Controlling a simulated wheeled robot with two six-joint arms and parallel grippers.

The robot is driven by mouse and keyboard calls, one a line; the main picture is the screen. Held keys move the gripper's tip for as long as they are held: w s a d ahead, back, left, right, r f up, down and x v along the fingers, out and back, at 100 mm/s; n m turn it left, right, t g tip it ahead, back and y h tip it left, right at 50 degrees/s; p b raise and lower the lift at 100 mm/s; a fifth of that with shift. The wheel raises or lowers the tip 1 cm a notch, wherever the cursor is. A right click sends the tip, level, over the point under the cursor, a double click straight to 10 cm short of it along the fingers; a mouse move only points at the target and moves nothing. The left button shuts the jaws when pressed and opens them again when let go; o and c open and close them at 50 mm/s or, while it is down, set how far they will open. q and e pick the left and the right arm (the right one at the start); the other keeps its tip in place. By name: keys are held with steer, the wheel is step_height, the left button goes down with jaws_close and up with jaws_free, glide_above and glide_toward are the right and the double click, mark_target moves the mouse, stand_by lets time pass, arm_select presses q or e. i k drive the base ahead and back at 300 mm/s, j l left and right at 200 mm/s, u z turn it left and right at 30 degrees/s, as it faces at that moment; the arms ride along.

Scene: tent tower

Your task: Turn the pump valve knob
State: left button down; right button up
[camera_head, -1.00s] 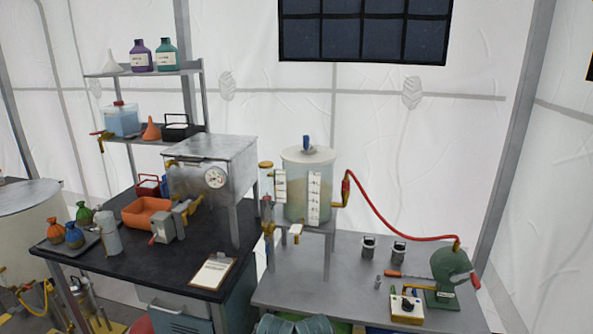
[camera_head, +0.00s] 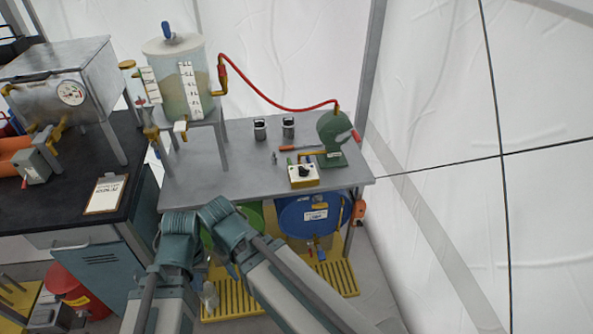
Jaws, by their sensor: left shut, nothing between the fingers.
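A small yellow and white box (camera_head: 303,176) with a black knob (camera_head: 303,171) on top stands at the front right of the grey bench, before a green pump (camera_head: 335,137). I take this to be the valve knob. My left gripper (camera_head: 181,224), a teal end below the bench's front left edge, is shut and empty, well apart from the knob. My right arm comes in from the bottom right; its teal end (camera_head: 226,224) is beside the left one. Its fingers cannot be made out. Nothing touches the knob, which is in clear view.
A red hose (camera_head: 275,105) runs from the cylindrical tank (camera_head: 180,80) to the pump. A blue drum (camera_head: 305,217) stands below. The bench's left front is clear.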

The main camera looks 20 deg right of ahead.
mark_target(303, 172)
steer(key=i+l, duration=0.15)
steer(key=i, duration=0.35)
steer(key=z, duration=1.6)
steer(key=i+j, duration=0.05)
steer(key=j, duration=0.05)
